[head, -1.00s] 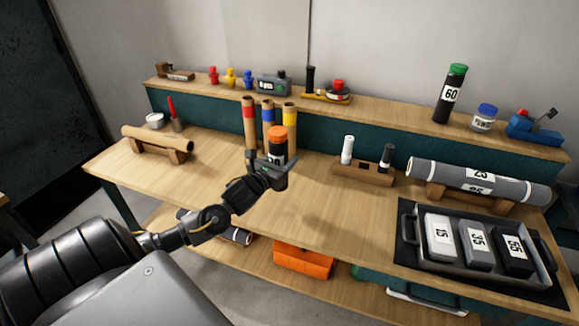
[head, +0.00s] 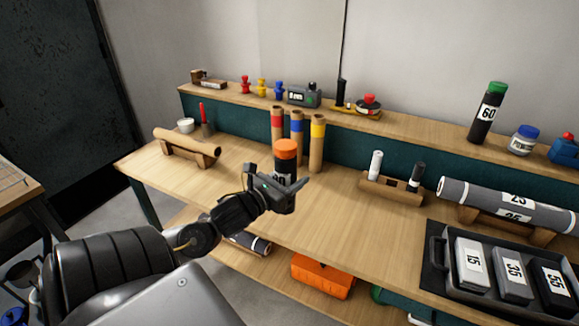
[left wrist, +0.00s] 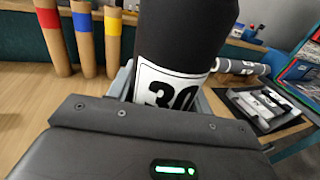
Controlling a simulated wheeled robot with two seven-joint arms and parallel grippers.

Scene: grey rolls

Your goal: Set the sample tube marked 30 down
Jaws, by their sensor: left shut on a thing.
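The sample tube marked 30 is a dark tube with an orange cap (head: 286,148). In the left wrist view its dark body (left wrist: 183,35) fills the upper middle, with a white label reading 30. My left gripper (head: 282,190) is shut on the tube and holds it upright over the wooden bench (head: 340,215). The gripper hides the tube's lower end, so I cannot tell whether it touches the bench. My right gripper is not in view.
Cardboard tubes with red, blue and yellow bands (head: 297,135) stand behind the held tube. A wooden holder (head: 392,188) with a white and a black piece stands to the right. Grey rolls (head: 508,205) and a tray (head: 437,250) of numbered packs are further right. Bench around the holder's front is clear.

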